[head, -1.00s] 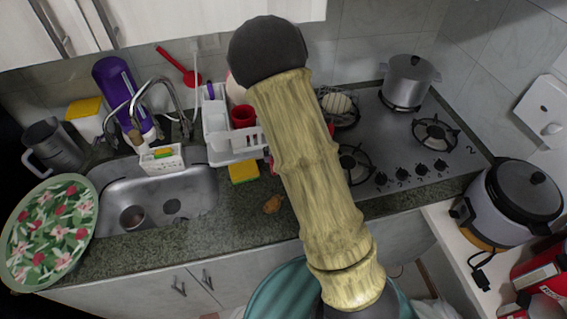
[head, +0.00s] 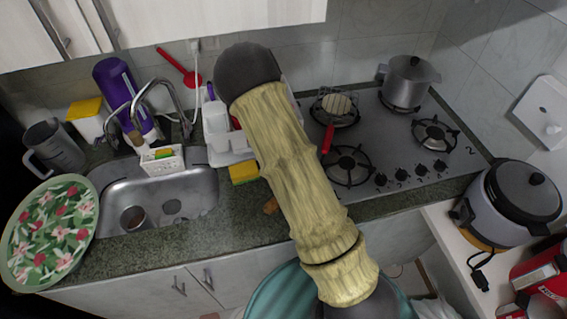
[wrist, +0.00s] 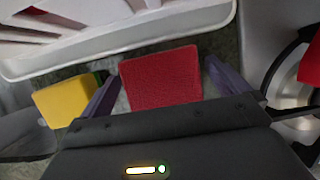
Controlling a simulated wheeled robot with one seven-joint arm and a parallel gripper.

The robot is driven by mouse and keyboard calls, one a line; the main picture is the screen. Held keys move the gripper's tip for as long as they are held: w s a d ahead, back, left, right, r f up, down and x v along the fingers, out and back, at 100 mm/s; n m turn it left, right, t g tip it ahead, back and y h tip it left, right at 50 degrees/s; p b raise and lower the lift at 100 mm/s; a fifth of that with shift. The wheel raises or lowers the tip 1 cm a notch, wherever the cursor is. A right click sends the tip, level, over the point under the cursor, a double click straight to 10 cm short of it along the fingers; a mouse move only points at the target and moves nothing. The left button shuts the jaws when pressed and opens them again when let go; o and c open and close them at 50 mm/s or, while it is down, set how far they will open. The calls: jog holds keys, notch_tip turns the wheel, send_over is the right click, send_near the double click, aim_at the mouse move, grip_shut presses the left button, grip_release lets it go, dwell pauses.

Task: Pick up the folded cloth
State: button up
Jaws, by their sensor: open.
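The folded cloth (wrist: 160,85) is a red, textured, block-like bundle in the middle of the wrist view. My gripper (wrist: 162,72) is open, with one purple-grey finger to the left of the cloth and one to the right. The cloth lies between the fingers, with a narrow gap on each side. The cloth's lower edge is hidden behind the gripper body. In the head view my arm covers both the cloth and the gripper.
A yellow sponge (wrist: 62,98) lies just left of the left finger; it also shows in the head view (head: 243,172). A white dish rack (head: 226,155) stands behind. The sink (head: 190,198) is left, the stove (head: 385,150) right. A pan's red handle (head: 327,141) sticks out nearby.

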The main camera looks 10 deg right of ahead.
jog(key=c, duration=1)
jog(key=shift+o, duration=0.2)
notch_tip(320, 180, up, 10)
jog(key=p, duration=0.4)
jog(key=shift+c, duration=0.2)
jog(key=o, duration=0.5)
jog(key=c, duration=0.3)
